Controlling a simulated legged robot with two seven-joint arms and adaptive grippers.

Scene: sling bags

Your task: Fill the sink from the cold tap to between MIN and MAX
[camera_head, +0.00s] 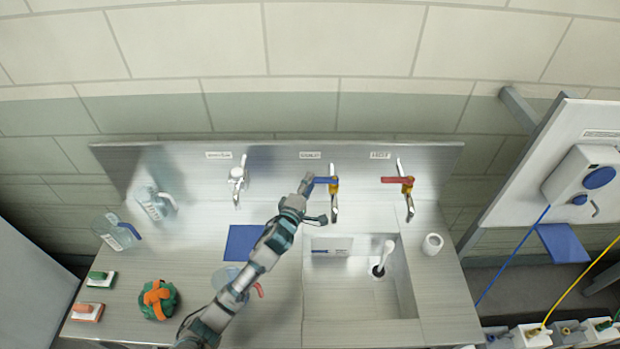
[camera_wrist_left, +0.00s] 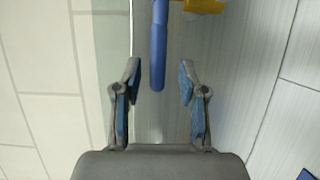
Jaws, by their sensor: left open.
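The cold tap has a blue lever (camera_head: 326,180) on a brass body (camera_head: 334,188) at the back of the counter, left of the red-levered hot tap (camera_head: 396,179). My left gripper (camera_head: 314,201) is open at the blue lever. In the left wrist view the tip of the blue lever (camera_wrist_left: 158,60) lies between the spread fingers of the gripper (camera_wrist_left: 159,72), with gaps on both sides. The sink (camera_head: 408,285) is below, with a label strip (camera_head: 331,247) on its back wall; its marks are too small to read. I see no water stream. My right gripper is out of view.
A white-handled stopper or pipe (camera_head: 385,256) stands in the sink. A white cup (camera_head: 432,244) is at its right. A third tap (camera_head: 237,178), jugs (camera_head: 117,231), a blue mat (camera_head: 243,242) and a green-orange bundle (camera_head: 159,299) are left. My left arm crosses the counter.

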